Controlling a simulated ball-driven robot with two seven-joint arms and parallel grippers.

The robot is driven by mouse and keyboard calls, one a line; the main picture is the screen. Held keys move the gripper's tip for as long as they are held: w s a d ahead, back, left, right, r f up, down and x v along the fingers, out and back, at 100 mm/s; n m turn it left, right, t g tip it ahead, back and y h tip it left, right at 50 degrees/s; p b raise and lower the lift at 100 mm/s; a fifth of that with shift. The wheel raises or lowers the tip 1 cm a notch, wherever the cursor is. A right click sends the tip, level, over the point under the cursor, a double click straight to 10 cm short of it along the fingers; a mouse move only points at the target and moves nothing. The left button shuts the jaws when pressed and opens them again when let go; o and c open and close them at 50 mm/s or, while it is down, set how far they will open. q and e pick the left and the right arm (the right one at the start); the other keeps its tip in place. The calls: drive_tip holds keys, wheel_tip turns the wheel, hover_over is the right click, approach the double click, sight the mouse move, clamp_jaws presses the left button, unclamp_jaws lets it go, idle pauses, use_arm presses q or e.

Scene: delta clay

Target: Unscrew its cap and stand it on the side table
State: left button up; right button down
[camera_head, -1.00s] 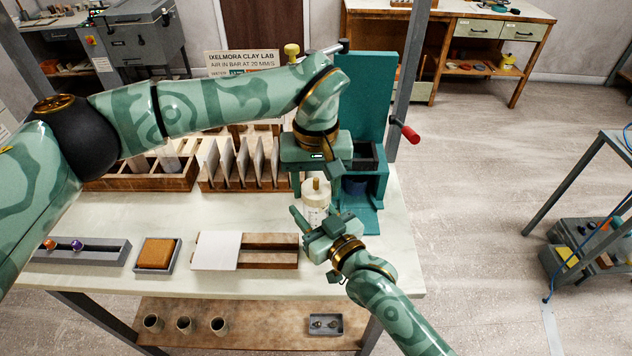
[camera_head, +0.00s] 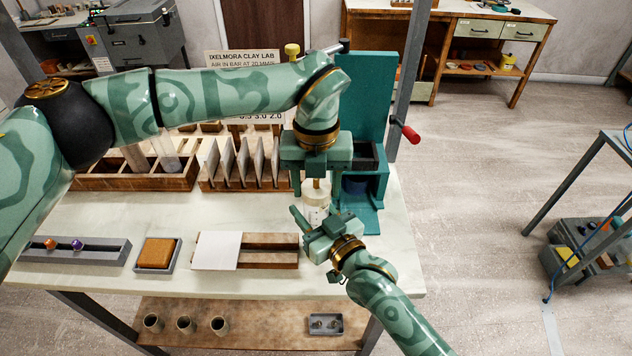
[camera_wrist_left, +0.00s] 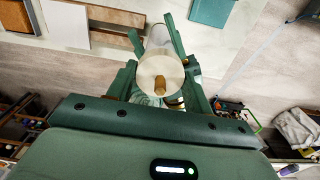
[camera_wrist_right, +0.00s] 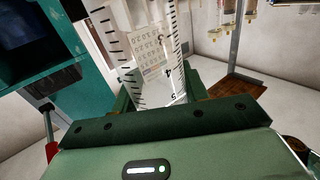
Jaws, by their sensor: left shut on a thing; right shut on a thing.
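My left gripper (camera_head: 316,186) comes from above and is shut on the cap, one finger on each side. My right gripper (camera_head: 308,222) comes from the front and is shut on the jar's body lower down. The right wrist view shows the graduated wall (camera_wrist_right: 150,62) close up between its fingers. I cannot tell whether the cap is still threaded.
A teal stand (camera_head: 365,110) rises close behind and right of the jar. Wooden racks (camera_head: 245,180) stand behind on the left. A tile holder (camera_head: 270,258), a sponge tray (camera_head: 140,267) and a grey rail (camera_head: 105,258) lie along the front. The table is bare between racks and front items.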

use_arm(q)
drive_tip(key=n, duration=0.6)
drive_tip(key=shift+n, duration=0.3)
drive_tip(key=n, duration=0.8)
drive_tip(key=shift+n, duration=0.4)
drive_tip(key=n, duration=0.2)
drive_tip(key=shift+w+n, duration=0.1)
drive_tip(key=shift+n, duration=0.3)
drive_tip(key=shift+r, duration=0.2)
drive_tip(key=shift+r, duration=0.95)
drive_tip(key=shift+r, duration=0.1)
